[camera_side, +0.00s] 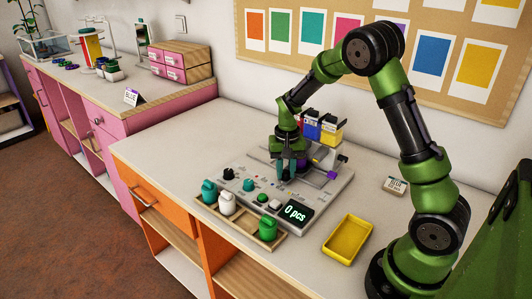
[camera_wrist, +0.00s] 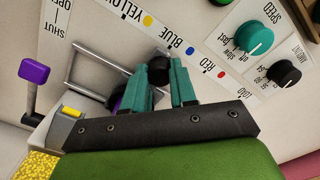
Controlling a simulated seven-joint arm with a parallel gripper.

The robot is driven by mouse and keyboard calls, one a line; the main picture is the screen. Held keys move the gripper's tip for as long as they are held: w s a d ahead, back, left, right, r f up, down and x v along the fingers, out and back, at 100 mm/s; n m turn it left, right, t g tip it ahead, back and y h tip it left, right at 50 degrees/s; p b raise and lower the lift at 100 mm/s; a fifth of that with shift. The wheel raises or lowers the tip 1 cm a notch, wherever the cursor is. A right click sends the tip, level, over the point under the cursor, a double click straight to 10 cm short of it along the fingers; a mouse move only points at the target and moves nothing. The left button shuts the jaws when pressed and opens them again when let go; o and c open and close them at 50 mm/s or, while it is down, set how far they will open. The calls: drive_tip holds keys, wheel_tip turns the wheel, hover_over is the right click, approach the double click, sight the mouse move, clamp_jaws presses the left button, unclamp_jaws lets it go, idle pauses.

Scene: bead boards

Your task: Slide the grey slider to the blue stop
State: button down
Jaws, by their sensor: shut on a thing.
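The blue stop mark (camera_wrist: 189,50) lies between the other two. The knob appears near the blue dot, slightly to its yellow side; its raised height makes exact alignment hard to tell. In the side view my gripper (camera_side: 287,172) is low over the grey machine (camera_side: 330,193), hiding the slider.
A purple lever (camera_wrist: 34,72) is beside the OPEN and SHUT labels. Teal (camera_wrist: 255,37) and black (camera_wrist: 284,73) dials are on the panel. Coloured hoppers (camera_side: 330,130) stand behind my gripper. The display (camera_side: 294,213) reads 0 pcs. A yellow tray (camera_side: 347,238) lies at front right.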

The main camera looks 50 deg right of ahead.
drive_tip(key=c, duration=0.9)
unclamp_jaws()
drive_tip(key=shift+r, duration=0.1)
wheel_tip(320, 180, up, 17)
drive_tip(key=shift+f, duration=0.1)
drive_tip(key=s+a+r+n+t, duration=0.1)
drive_tip(key=s+a+t, duration=0.1)
drive_tip(key=s+a, duration=0.3)
drive_tip(key=s+a+r+n+t+y, duration=0.1)
drive_tip(key=s+a+n+t, duration=0.1)
drive_tip(key=s+a, duration=0.3)
drive_tip(key=s+a+r+n+t+y, duration=0.1)
drive_tip(key=s+a+n+t, duration=0.1)
drive_tip(key=s+a, duration=0.3)
drive_tip(key=shift+s+r+t, duration=0.15)
drive_tip(key=shift+s+t, duration=0.45)
drive_tip(key=shift+s, duration=0.2)
